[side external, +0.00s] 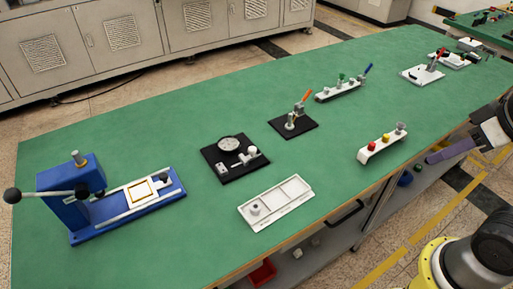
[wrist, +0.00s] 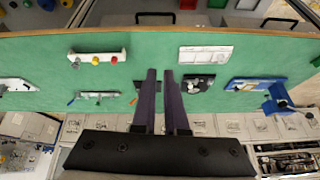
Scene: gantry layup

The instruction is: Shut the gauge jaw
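The gauge is a round dial (side external: 229,143) on a black base plate (side external: 224,171), near the middle of the green table in the side view. A small pale jaw assembly (side external: 245,158) lies beside the dial on the same plate; I cannot tell how wide its jaw stands. In the side view my gripper (side external: 446,150) is at the right, beyond the table's front edge, far from the gauge.
A blue press (side external: 75,205) stands left, a white tray (side external: 285,217) in front of the gauge. A lever clamp on a black plate (side external: 302,128), a rack of coloured knobs (side external: 370,152) and another rack (side external: 340,91) stand to its right. Green table surface between them is clear.

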